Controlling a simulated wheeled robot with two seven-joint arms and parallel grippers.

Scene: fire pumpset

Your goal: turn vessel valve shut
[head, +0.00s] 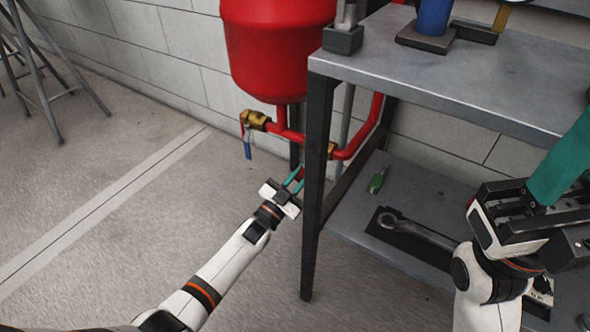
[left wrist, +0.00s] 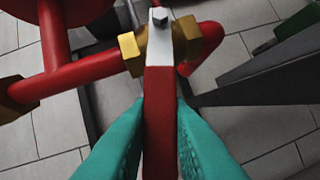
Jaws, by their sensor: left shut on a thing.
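The red vessel (head: 277,45) hangs by the wall with red pipe (head: 290,133) below it. The vessel valve has a brass body (left wrist: 131,52), mostly behind the bench leg in the head view, and a red lever (left wrist: 159,105) under a silver bolt. In the left wrist view the lever lies roughly across the pipe. My left gripper (head: 297,179) is shut on the lever, with a teal finger on each side; it also shows in the left wrist view (left wrist: 160,140). My right gripper (head: 565,165) is at the right edge, partly cut off; its jaw gap is hidden.
The grey bench (head: 470,92) and its dark front leg (head: 316,185) stand just right of my left gripper. Its lower shelf holds a green-handled tool (head: 377,181) and a wrench (head: 415,232). Another brass valve (head: 256,119) has a blue handle.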

